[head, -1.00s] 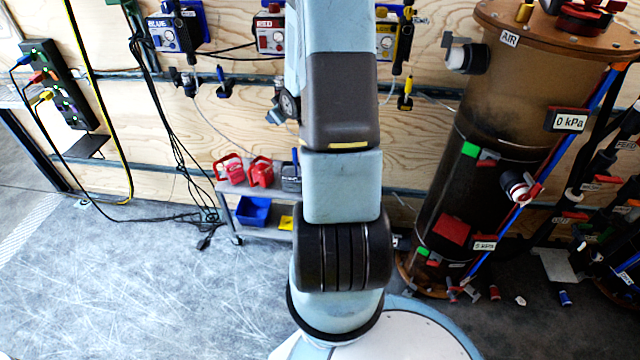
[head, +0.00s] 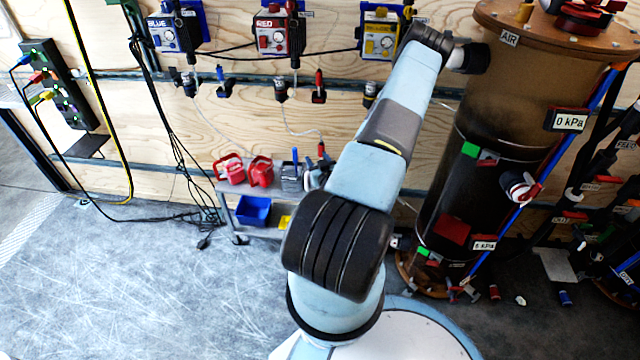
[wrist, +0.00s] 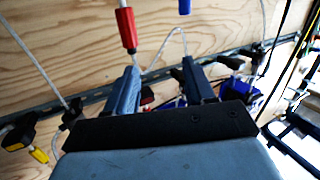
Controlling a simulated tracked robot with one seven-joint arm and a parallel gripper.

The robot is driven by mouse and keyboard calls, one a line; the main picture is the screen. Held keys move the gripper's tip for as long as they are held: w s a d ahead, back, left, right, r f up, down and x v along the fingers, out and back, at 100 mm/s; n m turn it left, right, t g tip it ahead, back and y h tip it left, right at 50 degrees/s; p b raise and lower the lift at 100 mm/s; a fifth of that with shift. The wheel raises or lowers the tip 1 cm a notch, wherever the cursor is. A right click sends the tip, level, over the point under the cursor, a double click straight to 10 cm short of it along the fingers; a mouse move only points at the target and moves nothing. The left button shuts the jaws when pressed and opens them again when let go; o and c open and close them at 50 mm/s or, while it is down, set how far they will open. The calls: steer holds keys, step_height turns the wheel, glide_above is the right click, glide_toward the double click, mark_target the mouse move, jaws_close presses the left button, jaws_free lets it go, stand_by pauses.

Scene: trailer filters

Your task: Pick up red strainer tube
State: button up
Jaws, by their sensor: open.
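A red sleeve (head: 321,149) on a thin clear tube, apparently the red strainer tube, stands upright beside the grey caddy below the wall fittings in the head view. In the wrist view the red sleeve (wrist: 127,30) is at the upper left, just beyond the left finger, with clear tubing at both ends. My gripper (wrist: 160,68) is open, its two blue-grey fingers apart with nothing held between them. A clear tube loops across beyond the fingers. In the head view my arm hides most of my gripper.
A blue-handled piece (head: 295,156) stands left of the red sleeve. Red containers (head: 260,172) and a blue bin (head: 253,210) occupy the low cart. The red wall unit (head: 279,38) is above. A large brown tank (head: 500,110) stands close to my arm's right side.

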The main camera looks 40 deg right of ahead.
mark_target(322, 149)
steer(key=s+f+m+h, duration=0.2)
steer(key=s+m+h, duration=0.1)
steer(key=s, duration=0.1)
steer(key=shift+g+h, duration=0.3)
steer(key=x, duration=0.7)
steer(key=shift+w+d+f, duration=0.1)
steer(key=shift+d+f, duration=0.1)
steer(key=shift+d, duration=0.2)
steer(key=shift+f+x, duration=0.2)
steer(key=shift+x, duration=2.9)
jaws_close()
